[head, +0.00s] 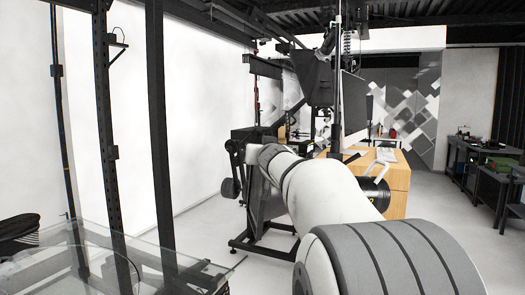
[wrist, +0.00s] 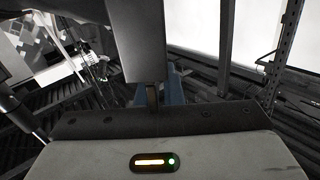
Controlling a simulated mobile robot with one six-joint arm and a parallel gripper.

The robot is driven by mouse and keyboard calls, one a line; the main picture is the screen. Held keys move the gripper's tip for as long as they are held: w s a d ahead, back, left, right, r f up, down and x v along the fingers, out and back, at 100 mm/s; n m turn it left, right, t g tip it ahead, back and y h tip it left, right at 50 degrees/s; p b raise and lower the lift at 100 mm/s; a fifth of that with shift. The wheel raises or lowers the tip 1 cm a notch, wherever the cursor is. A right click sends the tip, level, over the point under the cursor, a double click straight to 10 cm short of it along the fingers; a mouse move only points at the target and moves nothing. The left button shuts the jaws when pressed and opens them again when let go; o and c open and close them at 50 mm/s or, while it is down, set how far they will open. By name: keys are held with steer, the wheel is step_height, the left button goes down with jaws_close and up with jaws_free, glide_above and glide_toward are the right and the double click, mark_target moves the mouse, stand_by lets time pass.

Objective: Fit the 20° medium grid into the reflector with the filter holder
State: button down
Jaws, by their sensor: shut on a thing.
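In the wrist view my gripper (wrist: 152,95) shows mostly as its pale housing and dark front plate at the bottom. A grey block runs from the top edge down to it, and I cannot tell whether it is a finger or the held thing. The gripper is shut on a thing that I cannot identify. In the head view my white arm reaches from the lower right to the middle, and its gripper is hidden. The grid and filter holder are not recognizable.
A wooden cabinet (head: 396,186) stands behind my arm. A black rig (head: 250,245) with a wide base stands left of it. A glass table (head: 110,268) and dark uprights are at the left. A dark workbench (head: 480,165) is at the right. Floor is clear around the rig.

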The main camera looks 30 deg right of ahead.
steer(key=shift+f+b, duration=0.5)
steer(key=shift+f, duration=0.05)
steer(key=c, duration=1.5)
jaws_free()
steer(key=p+v, duration=0.1)
steer(key=v, duration=0.7)
